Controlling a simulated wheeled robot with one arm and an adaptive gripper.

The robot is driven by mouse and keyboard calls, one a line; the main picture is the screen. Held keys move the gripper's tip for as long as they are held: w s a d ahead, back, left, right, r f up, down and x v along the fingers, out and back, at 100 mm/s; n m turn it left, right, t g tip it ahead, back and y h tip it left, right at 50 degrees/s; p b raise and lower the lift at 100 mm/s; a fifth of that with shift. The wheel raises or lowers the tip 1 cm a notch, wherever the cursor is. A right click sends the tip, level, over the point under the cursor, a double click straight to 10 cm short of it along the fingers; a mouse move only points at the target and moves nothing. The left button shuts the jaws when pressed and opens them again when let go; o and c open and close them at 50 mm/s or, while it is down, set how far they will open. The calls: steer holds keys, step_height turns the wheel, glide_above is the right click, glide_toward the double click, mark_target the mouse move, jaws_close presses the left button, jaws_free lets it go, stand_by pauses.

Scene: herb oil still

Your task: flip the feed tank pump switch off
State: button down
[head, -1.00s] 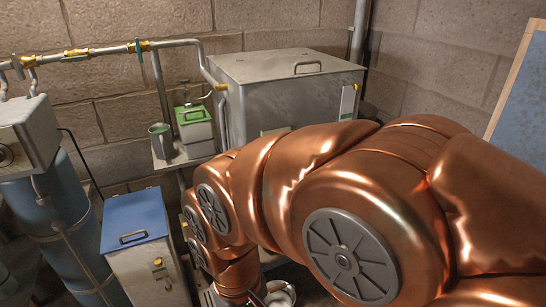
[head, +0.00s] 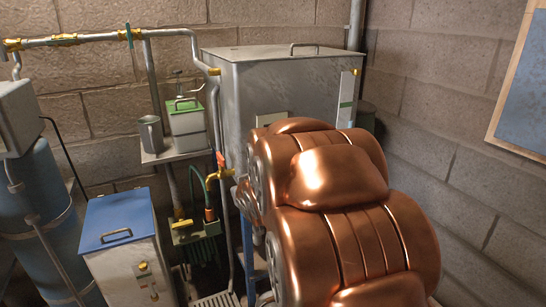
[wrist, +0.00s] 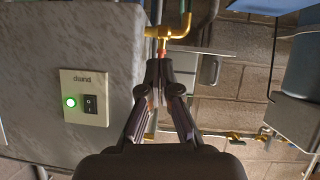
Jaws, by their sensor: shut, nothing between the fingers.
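The large grey metal feed tank (head: 232,110) stands against the back wall in the head view. A pale switch plate on its front (head: 270,119) shows just above my arm. In the wrist view the same plate (wrist: 84,118) is on the tank wall (wrist: 60,40), left of my gripper, with its lettering inverted. It carries a lit green lamp (wrist: 70,102) and a dark rocker switch (wrist: 89,104). My gripper (wrist: 158,68) is shut and empty, its tips right of the plate and apart from the switch.
A brass tap with an orange-red handle (head: 221,160) and pipe sit left of the tank; the brass pipe (wrist: 176,32) shows close by the fingertips. A small shelf (head: 172,154) holds a mug and a green-lidded box. A blue-lidded cabinet (head: 120,222) stands at the left.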

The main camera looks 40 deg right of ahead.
steer(key=w+d+t+h+b, duration=0.2)
steer(key=d+t+b, duration=0.55)
steer(key=d, duration=0.35)
steer(key=s+d+t+h+b, duration=0.1)
steer(key=s+d+t+b, duration=0.2)
steer(key=s+t+b, duration=0.2)
steer(key=s, duration=0.2)
steer(key=shift+s+d+r, duration=0.4)
steer(key=shift+r+t, duration=0.1)
steer(key=shift+t, duration=0.15)
steer(key=w+f+p+x, duration=0.1)
steer(key=f+p+x, duration=0.1)
steer(key=x, duration=1)
steer(key=shift+w+d+p, duration=0.35)
steer(key=shift+w+d, duration=0.1)
steer(key=shift+w, duration=0.15)
